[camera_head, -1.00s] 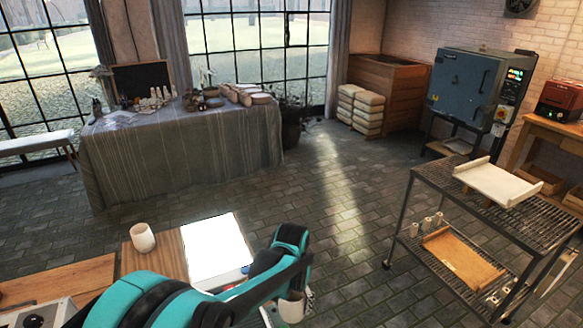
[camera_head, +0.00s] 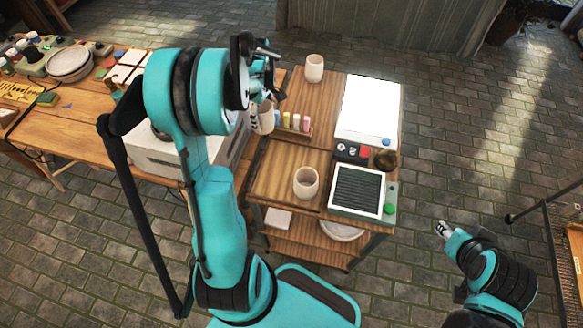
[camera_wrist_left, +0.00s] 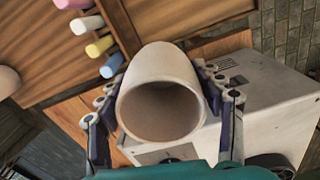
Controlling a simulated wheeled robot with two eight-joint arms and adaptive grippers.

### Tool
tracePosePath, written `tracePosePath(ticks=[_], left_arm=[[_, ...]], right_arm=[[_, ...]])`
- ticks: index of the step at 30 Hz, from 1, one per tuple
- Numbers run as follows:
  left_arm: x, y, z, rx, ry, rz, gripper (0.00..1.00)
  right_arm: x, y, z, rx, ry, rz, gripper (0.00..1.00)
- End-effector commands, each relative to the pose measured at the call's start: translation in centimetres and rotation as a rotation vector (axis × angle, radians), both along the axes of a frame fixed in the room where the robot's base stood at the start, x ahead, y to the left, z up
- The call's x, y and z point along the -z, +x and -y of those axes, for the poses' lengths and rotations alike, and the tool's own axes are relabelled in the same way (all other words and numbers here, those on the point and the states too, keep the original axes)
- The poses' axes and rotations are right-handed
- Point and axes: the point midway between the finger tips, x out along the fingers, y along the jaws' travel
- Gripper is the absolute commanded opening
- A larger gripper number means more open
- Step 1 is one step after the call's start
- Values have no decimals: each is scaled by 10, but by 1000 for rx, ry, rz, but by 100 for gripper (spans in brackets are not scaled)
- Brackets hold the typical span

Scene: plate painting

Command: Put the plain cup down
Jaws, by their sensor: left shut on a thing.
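My left gripper (camera_head: 264,92) is shut on a plain cream cup (camera_head: 263,120), at the left side of the cart (camera_head: 257,181). In the left wrist view the fingers (camera_wrist_left: 163,100) flank the cup (camera_wrist_left: 160,62) on both sides, and its round opening faces the camera. I cannot tell whether the cup touches anything beneath it. Another cream cup (camera_head: 314,68) stands at the cart's far end, and one more (camera_head: 306,185) stands on its near part. My right gripper (camera_head: 443,231) is off to the right over the floor, too small to read.
A bright white panel (camera_head: 368,112) and a dark-faced device (camera_head: 357,190) take up the cart's right side. A white box (camera_head: 160,150) is left of the cart. Bare wood shows behind the rack.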

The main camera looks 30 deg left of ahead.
Motion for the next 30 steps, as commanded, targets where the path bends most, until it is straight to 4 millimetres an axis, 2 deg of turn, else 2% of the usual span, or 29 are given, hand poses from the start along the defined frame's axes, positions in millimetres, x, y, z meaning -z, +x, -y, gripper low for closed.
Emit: tracePosePath(ticks=[2,5,8,15,19,26,30], left_arm=[[-2,-5,-16,-106,-1,0,28],[3,-10,-19,-167,-1,0,28],[14,-19,-4,-177,-1,0,28],[50,-47,47,-172,0,0,28],[63,-57,67,-172,0,0,28],[73,-64,78,-175,0,0,28],[93,-64,78,-175,0,0,28]], right_arm=[[-4,0,0,0,0,0,40],[-2,0,0,0,0,0,40],[3,0,0,0,0,0,40],[19,0,0,0,0,0,40],[24,0,0,0,0,0,40],[28,0,0,0,0,0,40],[37,0,0,0,0,0,40]])
